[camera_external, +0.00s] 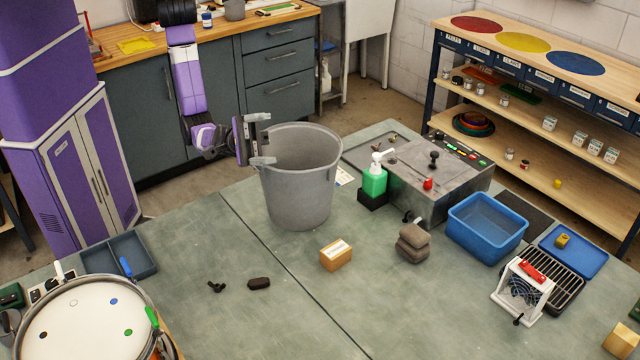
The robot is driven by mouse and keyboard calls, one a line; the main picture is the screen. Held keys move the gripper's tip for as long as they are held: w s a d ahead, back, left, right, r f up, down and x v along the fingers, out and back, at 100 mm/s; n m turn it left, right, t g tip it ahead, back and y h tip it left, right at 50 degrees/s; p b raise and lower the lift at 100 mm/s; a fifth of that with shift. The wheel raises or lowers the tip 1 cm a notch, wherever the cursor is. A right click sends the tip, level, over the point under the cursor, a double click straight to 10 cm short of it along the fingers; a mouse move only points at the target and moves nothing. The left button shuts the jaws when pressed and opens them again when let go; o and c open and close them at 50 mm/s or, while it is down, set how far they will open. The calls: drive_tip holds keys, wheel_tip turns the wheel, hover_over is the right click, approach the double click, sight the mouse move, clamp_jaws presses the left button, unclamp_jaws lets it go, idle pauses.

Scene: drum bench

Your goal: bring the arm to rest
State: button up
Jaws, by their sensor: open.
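My arm (188,80) comes down from the top of the picture, in purple and white, over the far side of the bench. My gripper (268,139) is at its end, turned sideways to the right. Its two fingers are apart, one above the other, and no object shows between them. The fingers are beside the left rim of a large grey bucket (300,190) and overlap it in the picture. I cannot tell whether they touch it.
The green bench (210,320) holds a wooden block (336,255), stacked grey stones (412,243), a green pump bottle (374,182), a grey machine box (440,180), a blue tub (487,226) and a drum (80,320). The bench's middle front is mostly clear.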

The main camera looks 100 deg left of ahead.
drive_tip(key=w+a+r+t+y, duration=0.3)
drive_tip(key=w+a, duration=0.2)
drive_tip(key=a, duration=0.4)
drive_tip(key=w+a+r+t+y, duration=0.3)
drive_tip(key=w+a, duration=0.2)
drive_tip(key=a, duration=0.3)
drive_tip(key=w+a+r+t+y, duration=0.3)
drive_tip(key=w+a, duration=0.1)
drive_tip(key=a, duration=0.5)
drive_tip(key=a+f+m+y, duration=0.1)
drive_tip(key=a+f+y, duration=0.4)
drive_tip(key=a, duration=0.7)
drive_tip(key=a+f+m+y, duration=0.1)
drive_tip(key=a+f+y, duration=0.35)
drive_tip(key=a, duration=0.85)
drive_tip(key=s+a+f+m+g, duration=0.4)
drive_tip(key=s+a+f+m, duration=0.25)
drive_tip(key=s+f, duration=0.65)
drive_tip(key=s+d+f+g, duration=0.1)
drive_tip(key=s+f+g, duration=0.1)
drive_tip(key=s, duration=0.6)
drive_tip(key=s+d+f+m+g+p, duration=0.1)
drive_tip(key=s+d+f+g, duration=0.1)
drive_tip(key=s, duration=0.7)
drive_tip(key=s+d+f+g+p, duration=0.1)
drive_tip(key=s+f+g, duration=0.1)
drive_tip(key=s, duration=0.6)
drive_tip(key=shift+s+d+f+m, duration=0.15)
drive_tip(key=shift+d+f+m, duration=0.2)
drive_tip(key=shift+f, duration=0.4)
